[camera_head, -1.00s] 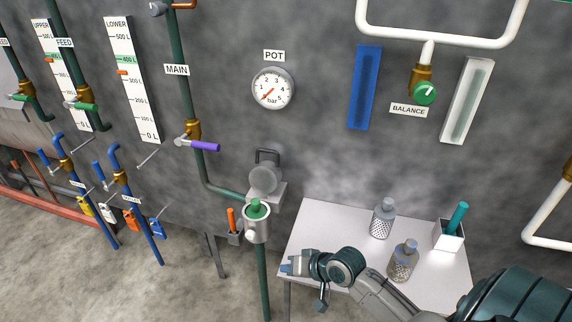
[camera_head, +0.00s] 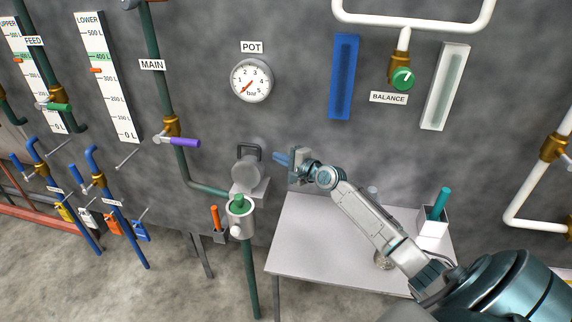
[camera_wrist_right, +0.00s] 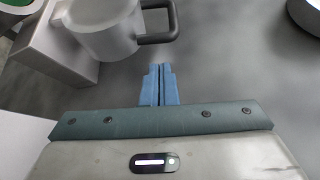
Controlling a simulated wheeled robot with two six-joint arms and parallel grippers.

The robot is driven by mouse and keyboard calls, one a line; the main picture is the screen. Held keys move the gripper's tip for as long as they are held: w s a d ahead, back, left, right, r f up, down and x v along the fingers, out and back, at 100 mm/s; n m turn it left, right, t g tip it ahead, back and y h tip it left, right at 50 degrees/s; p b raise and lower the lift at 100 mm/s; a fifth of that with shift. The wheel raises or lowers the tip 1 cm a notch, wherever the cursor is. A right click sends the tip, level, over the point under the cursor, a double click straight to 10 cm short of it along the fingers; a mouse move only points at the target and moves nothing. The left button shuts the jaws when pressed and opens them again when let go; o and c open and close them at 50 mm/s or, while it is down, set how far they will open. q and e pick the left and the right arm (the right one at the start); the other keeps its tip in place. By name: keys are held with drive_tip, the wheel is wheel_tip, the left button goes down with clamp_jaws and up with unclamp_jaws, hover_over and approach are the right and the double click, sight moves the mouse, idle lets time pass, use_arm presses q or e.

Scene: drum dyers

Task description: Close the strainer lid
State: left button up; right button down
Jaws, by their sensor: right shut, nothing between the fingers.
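The strainer (camera_head: 241,222) is a grey pot on a green pipe, with green showing in its top. A grey round lid (camera_head: 246,172) with a dark loop handle (camera_head: 249,151) stands raised just behind it, by the wall. My right gripper (camera_head: 277,157) is shut and empty, just right of the lid and handle. In the right wrist view, the blue fingertips (camera_wrist_right: 158,69) are together, below the handle (camera_wrist_right: 160,22) in the picture, with a gap visible. The lid (camera_wrist_right: 104,28) is at upper left there. My left gripper is not in view.
A white table (camera_head: 310,240) stands right of the strainer; my right arm crosses above it and partly hides the bottles. A white holder (camera_head: 432,222) with a teal item stands on it. A purple-handled valve (camera_head: 184,142) is at upper left of the lid.

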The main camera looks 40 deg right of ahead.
sight(268, 153)
drive_tip(key=shift+b+x, duration=1.1)
drive_tip(key=shift+x, duration=1.7)
drive_tip(key=shift+s+a, duration=0.1)
drive_tip(key=shift+s, duration=0.05)
